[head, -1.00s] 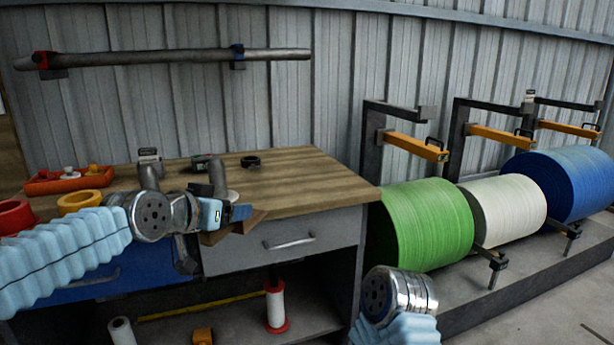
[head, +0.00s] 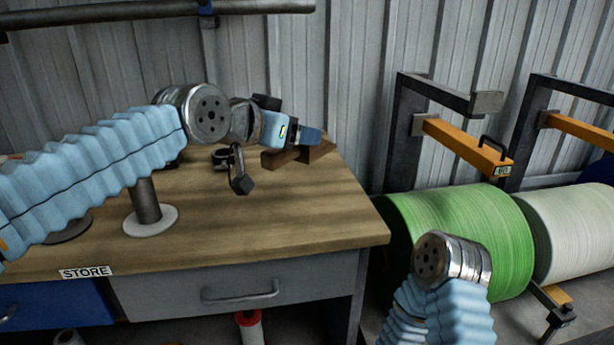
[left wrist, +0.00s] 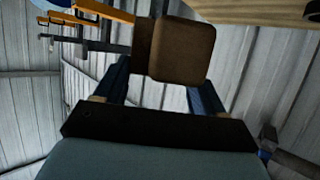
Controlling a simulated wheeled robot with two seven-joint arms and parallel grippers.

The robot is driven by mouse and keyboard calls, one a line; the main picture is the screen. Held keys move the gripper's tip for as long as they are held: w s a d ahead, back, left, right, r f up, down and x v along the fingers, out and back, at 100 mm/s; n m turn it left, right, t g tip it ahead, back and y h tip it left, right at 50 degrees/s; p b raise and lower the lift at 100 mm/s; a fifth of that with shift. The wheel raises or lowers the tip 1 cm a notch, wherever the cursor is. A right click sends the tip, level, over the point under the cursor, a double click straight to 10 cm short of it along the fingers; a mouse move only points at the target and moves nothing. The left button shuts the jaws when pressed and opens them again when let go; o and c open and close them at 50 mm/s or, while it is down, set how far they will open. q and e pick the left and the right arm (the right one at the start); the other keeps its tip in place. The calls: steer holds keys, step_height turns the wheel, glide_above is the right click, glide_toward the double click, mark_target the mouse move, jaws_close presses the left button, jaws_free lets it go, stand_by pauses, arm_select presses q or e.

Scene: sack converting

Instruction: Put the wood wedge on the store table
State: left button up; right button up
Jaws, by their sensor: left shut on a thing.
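My left gripper (head: 308,140) is shut on the brown wood wedge (head: 284,158), which shows beside and below the fingers over the back right part of the store table (head: 300,225). In the left wrist view the wedge (left wrist: 180,50) sits between the two fingers (left wrist: 160,85), near the table's wooden top (left wrist: 250,8) at the upper edge. I cannot tell whether the wedge touches the tabletop. The table carries a STORE label (head: 85,272) on its front edge. My right arm's wrist shows at lower right, but its gripper fingers are out of view.
A post on a round white base (head: 150,220) and a dark ring-shaped item (head: 221,158) stand on the table. Green (head: 470,240) and white (head: 575,225) rolls lie to the right under orange-armed stands. The front right tabletop is clear.

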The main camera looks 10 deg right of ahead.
arm_select(q)
steer(key=w+a+f, duration=0.2)
steer(key=a+f, duration=0.1)
steer(key=w+a+f+b, duration=0.1)
steer(key=w+a+f, duration=0.1)
steer(key=a+f, duration=0.1)
steer(key=w+a+f+b, duration=0.1)
steer(key=w+a+f, duration=0.2)
steer(key=a, duration=0.2)
steer(key=shift+a+f, duration=0.25)
steer(key=shift+f, duration=0.05)
steer(key=shift+w+a+f+b, duration=0.15)
steer(key=shift+f+b, duration=0.45)
steer(key=shift+f, duration=1)
arm_select(e)
steer(key=shift+w+d+f, duration=0.2)
steer(key=shift+d+f, duration=0.05)
steer(key=shift+f, duration=0.55)
steer(key=shift+w+d+f, duration=0.15)
steer(key=shift+d+f, duration=0.05)
steer(key=shift+f, duration=0.55)
arm_select(q)
steer(key=shift+f, duration=0.1)
arm_select(e)
steer(key=shift+f, duration=0.1)
arm_select(q)
steer(key=o, duration=1.2)
